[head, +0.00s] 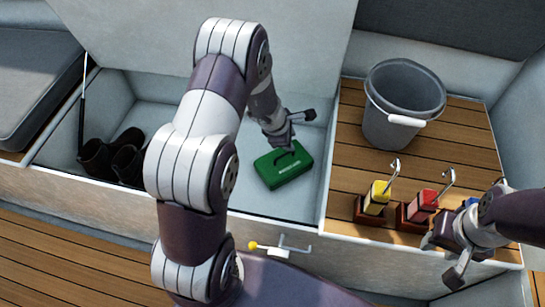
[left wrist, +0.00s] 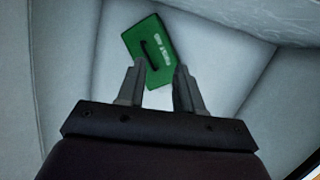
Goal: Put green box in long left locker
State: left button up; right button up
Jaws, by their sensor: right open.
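The green box (head: 284,165) with a dark handle and white lettering lies inside the open long locker (head: 245,202), towards its right end. It also shows in the left wrist view (left wrist: 149,53), just beyond the fingertips. My left gripper (head: 284,134) reaches down into the locker and is open right above the box; its fingers (left wrist: 159,75) stand apart in the left wrist view, with the near end of the box showing between the tips. I cannot tell whether they touch it. My right gripper (head: 441,262) is open and empty by the blocks at right.
A raised lid (head: 150,30) stands behind the locker. Dark boots (head: 95,158) and a thin rod (head: 82,115) are at its left end. On the slatted wooden seat (head: 350,140) stand a grey bucket (head: 385,128), a yellow block (head: 377,196) and a red block (head: 422,205) with hooks.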

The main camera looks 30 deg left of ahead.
pick_arm(q)
jog(key=s+d+r+m+g+y, duration=0.1)
jog(key=s+d+r+m, duration=0.1)
jog(key=s+r+m, duration=0.4)
jog(key=s+d+r+m+g, duration=0.2)
jog(key=s+r+m, duration=0.5)
jog(key=s+m, duration=0.7)
jog(key=shift+d+r+m+y, duration=0.2)
jog(key=shift+m+y, duration=0.2)
jog(key=shift+m, duration=0.8)
